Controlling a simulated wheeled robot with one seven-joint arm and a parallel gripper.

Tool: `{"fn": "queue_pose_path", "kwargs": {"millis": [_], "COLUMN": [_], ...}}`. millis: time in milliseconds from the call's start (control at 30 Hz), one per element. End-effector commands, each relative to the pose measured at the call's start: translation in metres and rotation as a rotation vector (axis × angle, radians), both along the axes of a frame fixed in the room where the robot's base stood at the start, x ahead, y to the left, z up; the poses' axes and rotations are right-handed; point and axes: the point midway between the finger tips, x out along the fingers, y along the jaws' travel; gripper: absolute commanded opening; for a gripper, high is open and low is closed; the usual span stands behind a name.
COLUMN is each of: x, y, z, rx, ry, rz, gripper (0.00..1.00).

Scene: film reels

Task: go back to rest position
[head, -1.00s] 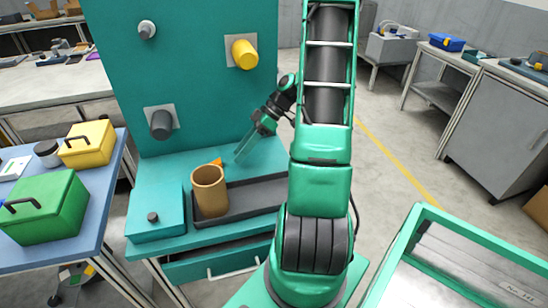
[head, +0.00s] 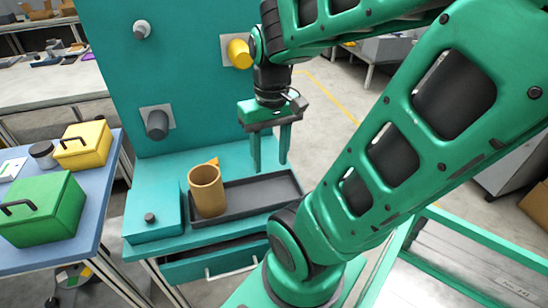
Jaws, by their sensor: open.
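My gripper (head: 270,166) shows in the head view, pointing down with its two green fingers apart and nothing between them. It is above the right part of the dark tray (head: 262,194) on the teal workbench. My green arm reaches across the right half of the picture and bends down to the gripper from above.
A tan cylinder (head: 207,192) stands at the tray's left end, with a small orange piece behind it. A teal box (head: 152,215) is left of it. The upright teal panel (head: 185,70) carries a yellow peg (head: 240,53) close to my wrist. Green (head: 42,210) and yellow (head: 82,145) boxes sit on the left table.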

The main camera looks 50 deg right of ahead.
Motion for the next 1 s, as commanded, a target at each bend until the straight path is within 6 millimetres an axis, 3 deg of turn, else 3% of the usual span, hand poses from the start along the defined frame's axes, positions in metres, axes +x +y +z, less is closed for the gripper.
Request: {"fn": "queue_pose_path", "kwargs": {"millis": [233,1000], "x": [-0.021,-0.021], "y": [-0.002,-0.002], "z": [0.004,0.004], "rx": [-0.025,-0.025], "ry": [-0.002,-0.002], "rz": [-0.113,-0.116], "gripper": [0.43,0.43]}}
